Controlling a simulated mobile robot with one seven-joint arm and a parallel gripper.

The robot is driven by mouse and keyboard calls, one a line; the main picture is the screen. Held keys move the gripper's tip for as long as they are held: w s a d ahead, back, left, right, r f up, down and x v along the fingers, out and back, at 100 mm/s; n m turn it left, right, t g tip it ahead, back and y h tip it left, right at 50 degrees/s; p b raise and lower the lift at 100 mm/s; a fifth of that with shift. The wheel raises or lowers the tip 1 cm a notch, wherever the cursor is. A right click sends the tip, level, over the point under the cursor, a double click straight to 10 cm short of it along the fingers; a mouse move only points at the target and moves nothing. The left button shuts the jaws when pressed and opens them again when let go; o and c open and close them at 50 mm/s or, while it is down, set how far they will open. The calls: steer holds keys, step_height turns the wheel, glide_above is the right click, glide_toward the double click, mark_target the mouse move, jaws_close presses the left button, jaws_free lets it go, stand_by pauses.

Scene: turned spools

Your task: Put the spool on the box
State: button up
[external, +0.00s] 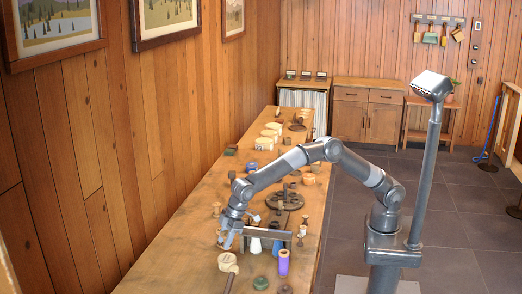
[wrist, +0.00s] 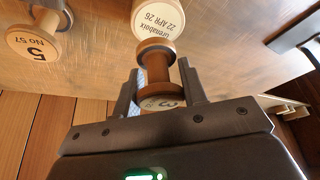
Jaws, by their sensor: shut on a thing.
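My gripper (wrist: 157,85) is shut on a turned wooden spool (wrist: 155,52), with one finger on each side of it. The spool has brown flanges, and a pale end face marked 3 shows near the palm. A round box (wrist: 158,18) with a pale, dated label is just beyond the spool at the top of the wrist view; I cannot tell whether they touch. In the external view my gripper (external: 228,241) is low over the near part of the table, and what looks like the same round box (external: 228,262) is just in front of it. The held spool is hard to make out there.
Another spool (wrist: 34,43), marked 5, stands at the left of the wrist view. On the wooden table (external: 190,272), a purple spool (external: 283,262) and a dark green item (external: 261,283) are right of the box. A dark round rack (external: 287,201) and several turned pieces lie farther back.

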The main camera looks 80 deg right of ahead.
steer(key=shift+a+f, duration=0.35)
steer(key=shift+a, duration=0.05)
steer(key=shift+f, duration=1.9)
steer(key=o, duration=0.9)
steer(key=shift+f, duration=0.1)
steer(key=shift+o, duration=0.2)
steer(key=v, duration=1.2)
steer(key=shift+d, duration=0.1)
